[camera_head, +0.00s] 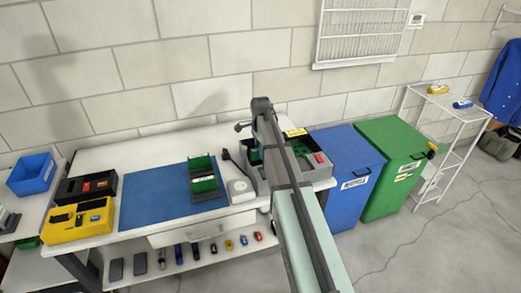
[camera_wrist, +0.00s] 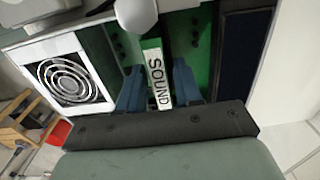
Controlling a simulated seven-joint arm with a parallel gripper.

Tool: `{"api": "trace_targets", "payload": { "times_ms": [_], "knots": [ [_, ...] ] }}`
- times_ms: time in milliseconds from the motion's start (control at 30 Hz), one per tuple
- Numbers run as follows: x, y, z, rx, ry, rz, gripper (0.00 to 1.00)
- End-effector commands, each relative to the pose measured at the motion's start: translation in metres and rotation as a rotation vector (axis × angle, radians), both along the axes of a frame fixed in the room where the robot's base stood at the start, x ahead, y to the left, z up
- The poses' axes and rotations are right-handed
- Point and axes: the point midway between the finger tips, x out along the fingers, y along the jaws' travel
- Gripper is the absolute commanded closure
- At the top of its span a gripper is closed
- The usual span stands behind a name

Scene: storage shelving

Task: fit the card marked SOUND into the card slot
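The card marked SOUND (camera_wrist: 157,75) shows its long white label in the wrist view, lying between the two blue fingers of my gripper (camera_wrist: 159,88). The fingers are close against both sides of the card and look shut on it. Behind it is an open case with a green board (camera_wrist: 116,42). The card's lower edge and the card slot are hidden, so I cannot tell whether the card is seated. In the head view my arm covers the gripper and part of the grey open case (camera_head: 318,174).
A round fan (camera_wrist: 68,79) is left of the card; a dark block (camera_wrist: 243,55) is right. A green rack (camera_head: 203,178) stands on a blue mat (camera_head: 145,195). Yellow (camera_head: 77,221) and black (camera_head: 85,188) boxes are at left. Blue (camera_head: 345,175) and green (camera_head: 395,165) bins stand right.

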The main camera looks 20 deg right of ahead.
Motion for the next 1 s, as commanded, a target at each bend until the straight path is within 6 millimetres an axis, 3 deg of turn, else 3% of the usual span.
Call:
{"api": "trace_targets", "payload": {
  "times_ms": [133,533,1000],
  "knots": [
    [0.0,0.0,0.0,0.0,0.0,0.0,0.51],
    [0.0,0.0,0.009,0.0,-0.001,0.0,0.51],
    [0.001,0.0,0.087,0.0,-0.002,0.0,0.51]
  ]
}}
